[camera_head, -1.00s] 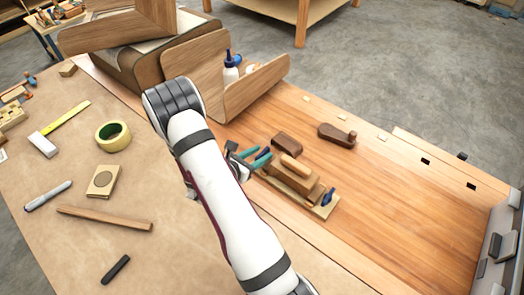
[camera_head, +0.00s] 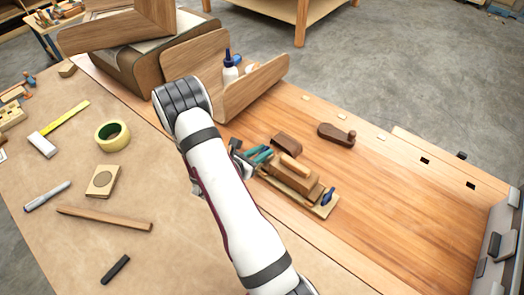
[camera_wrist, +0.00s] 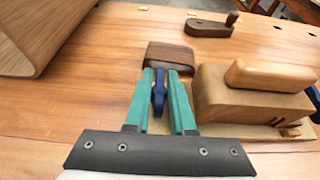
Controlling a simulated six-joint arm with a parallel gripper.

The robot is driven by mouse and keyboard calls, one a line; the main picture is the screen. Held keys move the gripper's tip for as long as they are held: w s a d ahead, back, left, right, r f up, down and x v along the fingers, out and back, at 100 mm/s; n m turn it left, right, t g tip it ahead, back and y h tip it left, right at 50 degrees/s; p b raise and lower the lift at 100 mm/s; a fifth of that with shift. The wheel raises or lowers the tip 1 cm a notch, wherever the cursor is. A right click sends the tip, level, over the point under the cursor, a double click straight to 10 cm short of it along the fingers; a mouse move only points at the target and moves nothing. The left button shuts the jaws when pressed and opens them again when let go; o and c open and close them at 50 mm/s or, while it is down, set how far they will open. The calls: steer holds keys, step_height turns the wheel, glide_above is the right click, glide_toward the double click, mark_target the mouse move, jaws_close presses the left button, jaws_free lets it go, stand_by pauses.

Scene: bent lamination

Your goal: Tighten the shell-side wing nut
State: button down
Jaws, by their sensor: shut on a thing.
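A blue wing nut (camera_wrist: 158,92) stands between the teal fingers of my gripper (camera_wrist: 160,82) in the wrist view. The fingers are shut on it, one on each side, and hide part of it. In the head view my gripper (camera_head: 261,154) is at the left end of a wooden clamping fixture (camera_head: 296,176), which also shows at the right in the wrist view (camera_wrist: 250,97). A second blue wing nut (camera_head: 328,196) is at the fixture's right end. My arm hides part of the near side of the fixture.
A dark wooden block (camera_wrist: 170,56) lies just beyond the fingertips. A dark wooden plane-like tool (camera_head: 337,134) lies farther back. A curved wooden shell (camera_head: 250,88) with a glue bottle (camera_head: 231,70) stands at the back.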

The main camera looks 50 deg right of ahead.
steer(key=shift+m+g, duration=0.3)
steer(key=shift+g, duration=0.1)
steer(key=m+g, duration=0.3)
steer(key=shift+y, duration=0.3)
steer(key=m+g+y, duration=0.2)
steer(key=m+g, duration=0.1)
steer(key=g, duration=0.1)
steer(key=shift+f+m, duration=0.1)
steer(key=shift+m, duration=0.2)
steer(key=m+g+y, duration=0.3)
steer(key=shift+m, duration=0.3)
steer(key=shift+m+g+y, duration=1)
steer(key=shift+m+y, duration=0.9)
steer(key=shift+s, duration=0.1)
steer(key=c, duration=0.9)
jaws_free()
